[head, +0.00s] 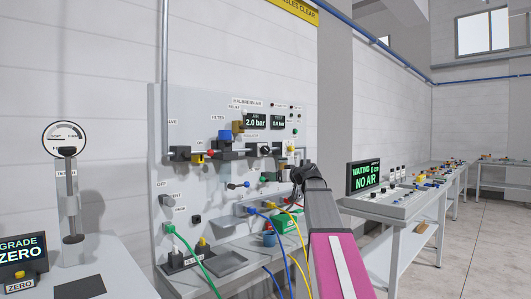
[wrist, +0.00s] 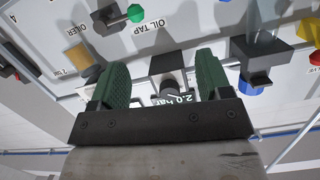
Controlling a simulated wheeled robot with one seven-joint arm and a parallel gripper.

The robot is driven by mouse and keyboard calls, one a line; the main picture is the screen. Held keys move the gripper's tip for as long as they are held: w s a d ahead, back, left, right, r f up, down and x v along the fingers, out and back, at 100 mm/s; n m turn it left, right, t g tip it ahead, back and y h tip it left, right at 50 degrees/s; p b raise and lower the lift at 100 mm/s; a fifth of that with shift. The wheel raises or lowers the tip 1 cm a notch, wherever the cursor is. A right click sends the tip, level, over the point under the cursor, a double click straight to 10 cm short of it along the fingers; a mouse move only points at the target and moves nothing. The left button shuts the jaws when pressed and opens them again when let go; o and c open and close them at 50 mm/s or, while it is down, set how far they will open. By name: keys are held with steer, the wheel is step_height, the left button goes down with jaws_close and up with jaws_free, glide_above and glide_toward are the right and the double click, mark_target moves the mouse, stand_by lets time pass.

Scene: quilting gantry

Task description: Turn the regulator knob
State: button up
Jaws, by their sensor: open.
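The regulator is a dark block on the grey wall panel, with a round dark knob (head: 265,149) on its front in the head view. In the wrist view the knob (wrist: 171,82) shows between my finger pads, in front of the dark block. My gripper (wrist: 162,72) is open, with one green pad on each side of the knob's line and a gap to both. In the head view my gripper (head: 297,172) is at the panel's right, below and right of the knob. Contact cannot be told. A display (head: 255,122) above the knob reads 2.0 bar.
A second display (head: 278,123) reads 0.0 bar. A green tap knob (wrist: 135,13) labelled OIL TAP and a filter bowl (wrist: 265,45) flank the gripper. Coloured hoses (head: 200,255) hang low at the panel. A console screen (head: 365,177) at right reads NO AIR.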

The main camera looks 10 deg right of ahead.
steer(key=n+t+y, duration=0.1)
steer(key=t, duration=0.1)
glide_toward(267, 151)
steer(key=x, duration=1)
steer(key=shift+w+r, duration=0.15)
steer(key=c, duration=0.9)
